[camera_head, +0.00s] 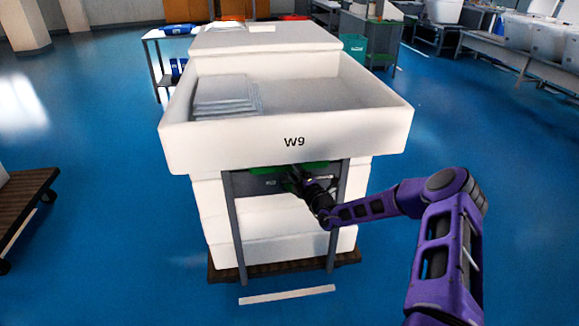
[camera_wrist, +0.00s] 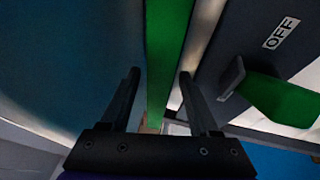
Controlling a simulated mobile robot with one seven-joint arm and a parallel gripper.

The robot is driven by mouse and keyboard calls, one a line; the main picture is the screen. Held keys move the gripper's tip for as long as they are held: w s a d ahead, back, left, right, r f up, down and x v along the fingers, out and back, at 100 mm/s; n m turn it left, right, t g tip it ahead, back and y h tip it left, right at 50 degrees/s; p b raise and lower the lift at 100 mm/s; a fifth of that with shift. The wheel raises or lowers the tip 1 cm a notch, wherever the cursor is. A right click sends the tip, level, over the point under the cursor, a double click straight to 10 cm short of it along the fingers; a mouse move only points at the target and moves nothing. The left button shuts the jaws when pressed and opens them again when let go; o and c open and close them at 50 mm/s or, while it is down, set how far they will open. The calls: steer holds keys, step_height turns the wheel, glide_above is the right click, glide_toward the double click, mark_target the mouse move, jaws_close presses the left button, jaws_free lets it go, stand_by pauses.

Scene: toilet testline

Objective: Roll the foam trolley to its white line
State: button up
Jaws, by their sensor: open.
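White foam blocks (camera_head: 285,220) are stacked on a low brown trolley deck (camera_head: 223,271), behind the grey legs of a white bench tub marked W9 (camera_head: 350,135). A white line (camera_head: 287,295) lies on the floor just in front of the deck. My gripper (camera_head: 292,180) is under the tub's front edge, by a dark panel with green parts. In the wrist view my gripper (camera_wrist: 160,82) is open, with a green bar (camera_wrist: 167,55) running between its fingers. Whether they touch the bar I cannot tell. The trolley's wheels are hidden.
The dark panel (camera_wrist: 245,35) bears an OFF label and a green lever (camera_wrist: 280,100). Another brown trolley deck (camera_head: 25,195) is at the left edge, with a white strip (camera_head: 20,229) beside it. Blue floor is open on both sides. Benches (camera_head: 500,62) stand back right.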

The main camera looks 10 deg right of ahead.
jaws_close()
stand_by(0.3)
stand_by(1.1)
